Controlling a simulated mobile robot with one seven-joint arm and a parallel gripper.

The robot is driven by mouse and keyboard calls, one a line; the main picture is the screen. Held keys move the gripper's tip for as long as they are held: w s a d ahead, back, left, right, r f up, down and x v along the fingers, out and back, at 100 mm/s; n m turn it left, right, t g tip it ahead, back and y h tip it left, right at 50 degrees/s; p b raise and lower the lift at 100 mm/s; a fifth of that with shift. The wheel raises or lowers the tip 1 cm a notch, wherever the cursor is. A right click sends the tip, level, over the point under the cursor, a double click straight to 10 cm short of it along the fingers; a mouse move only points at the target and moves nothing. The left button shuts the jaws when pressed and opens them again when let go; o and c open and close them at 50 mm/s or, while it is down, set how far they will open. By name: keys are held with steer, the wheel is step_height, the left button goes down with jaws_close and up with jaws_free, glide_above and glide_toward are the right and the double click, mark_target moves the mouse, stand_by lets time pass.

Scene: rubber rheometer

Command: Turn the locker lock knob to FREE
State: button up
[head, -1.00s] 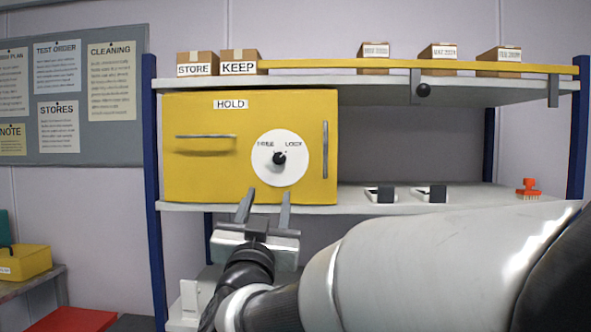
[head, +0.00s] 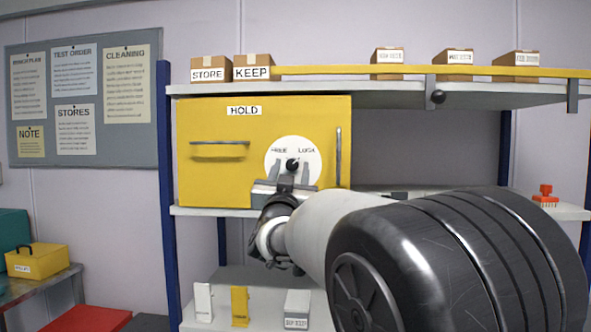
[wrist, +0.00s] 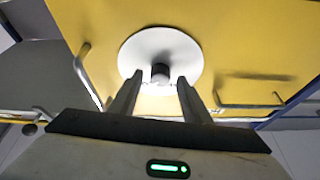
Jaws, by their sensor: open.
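The yellow locker (head: 215,170), labelled HOLD, stands on the shelf with its door shut. Its round white dial (head: 279,151) reads FREE at the left and LOCK at the right. The black lock knob (head: 292,164) is at the dial's centre; its pointer direction is too small to tell. My gripper (head: 291,170) is open in front of the dial, just below the knob in the head view. In the wrist view the knob (wrist: 160,73) lies just beyond and between the fingertips (wrist: 160,80); I cannot tell whether they touch it.
The locker has a horizontal bar handle (head: 220,142) and a vertical one (head: 338,155) beside the dial. Boxes (head: 210,69) stand on the shelf above. A red brush (head: 545,196) lies at the right. Small items (head: 240,305) stand on the lower shelf.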

steer(key=c, duration=1)
steer(key=shift+c, duration=0.2)
